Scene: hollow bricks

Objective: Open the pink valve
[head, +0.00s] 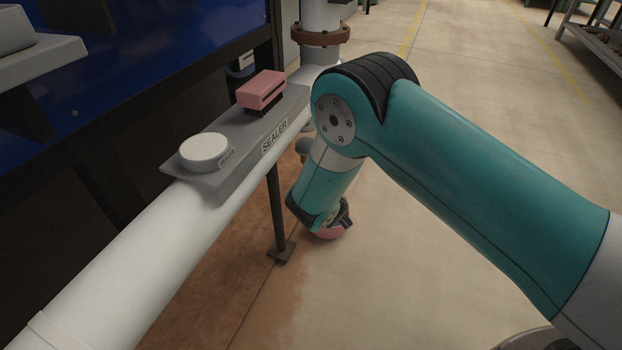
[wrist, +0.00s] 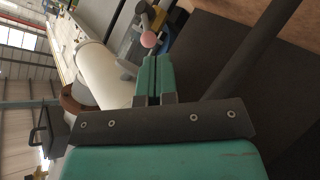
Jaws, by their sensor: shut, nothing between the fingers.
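In the wrist view a pink ball-shaped knob (wrist: 148,40) sits just beyond my fingertips, close to a grey rod and pipe fittings. It looks like the pink valve's handle; the valve body is hard to make out. My gripper (wrist: 152,60) has its two teal fingers together, with nothing between them. The knob appears slightly past the fingertips; whether they touch cannot be told. In the head view my arm hides the fingers and the knob. A pink curved part (head: 330,233) shows below my wrist there, and I cannot tell what it belongs to.
A white pipe (head: 130,262) runs along the left, with a grey shelf (head: 225,168) labelled SEALER. The shelf holds a white round tin (head: 204,150) and a pink brush (head: 262,90). A dark support post (head: 277,210) stands beside my wrist.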

